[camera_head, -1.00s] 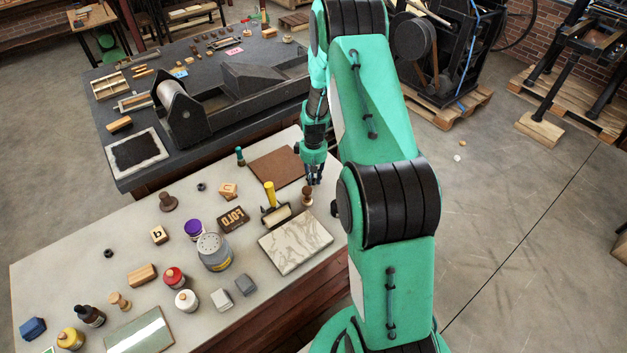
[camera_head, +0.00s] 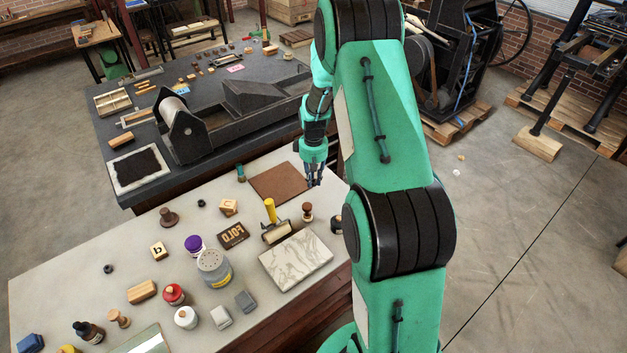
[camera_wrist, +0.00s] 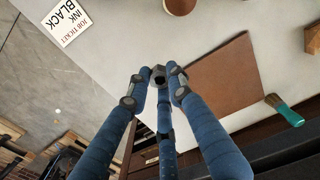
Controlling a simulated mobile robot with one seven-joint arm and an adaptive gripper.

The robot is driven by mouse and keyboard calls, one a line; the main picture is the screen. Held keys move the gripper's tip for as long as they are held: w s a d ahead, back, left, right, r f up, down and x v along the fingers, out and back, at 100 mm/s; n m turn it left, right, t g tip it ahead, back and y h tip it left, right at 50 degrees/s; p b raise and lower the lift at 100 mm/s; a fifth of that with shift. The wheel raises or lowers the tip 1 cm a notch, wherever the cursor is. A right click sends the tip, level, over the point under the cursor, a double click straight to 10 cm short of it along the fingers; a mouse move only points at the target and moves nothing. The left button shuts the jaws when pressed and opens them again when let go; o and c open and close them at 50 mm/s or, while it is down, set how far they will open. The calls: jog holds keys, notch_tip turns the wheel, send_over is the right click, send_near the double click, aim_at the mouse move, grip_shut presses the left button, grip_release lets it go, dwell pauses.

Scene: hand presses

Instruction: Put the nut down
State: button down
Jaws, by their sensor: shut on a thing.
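My gripper (camera_head: 313,182) hangs over the back right of the pale worktable (camera_head: 75,288), near the right edge of a brown mat (camera_head: 279,183). In the wrist view my gripper (camera_wrist: 156,88) is shut on a small dark grey nut (camera_wrist: 159,73), held at the fingertips. The nut shows in front of pale tabletop, left of the brown mat (camera_wrist: 222,75). I cannot tell how high it is above the table. In the head view the held nut is too small to make out.
Near the gripper stand a wooden-handled stamp (camera_head: 307,210), a yellow-handled roller (camera_head: 270,212) and a marbled slab (camera_head: 295,261). Two dark rings, (camera_head: 202,203) and (camera_head: 108,269), lie farther left. A job ticket (camera_wrist: 68,22) shows in the wrist view.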

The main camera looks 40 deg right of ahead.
dwell(0.3)
jog(key=w+a+b, duration=0.1)
jog(key=w+a, duration=0.2)
jog(key=w, duration=0.3)
jog(key=w+a+r+m+b, duration=0.1)
jog(key=w+a, duration=0.2)
jog(key=w, duration=0.4)
jog(key=shift+r, duration=0.15)
jog(key=b, duration=0.1)
send_over(284, 187)
jog(key=shift+w+f, duration=0.1)
jog(key=shift+f, duration=3.05)
jog(key=shift+f, duration=0.1)
jog(key=shift+f+b, duration=0.35)
jog(key=shift+f, duration=1.4)
jog(key=shift+f, duration=0.15)
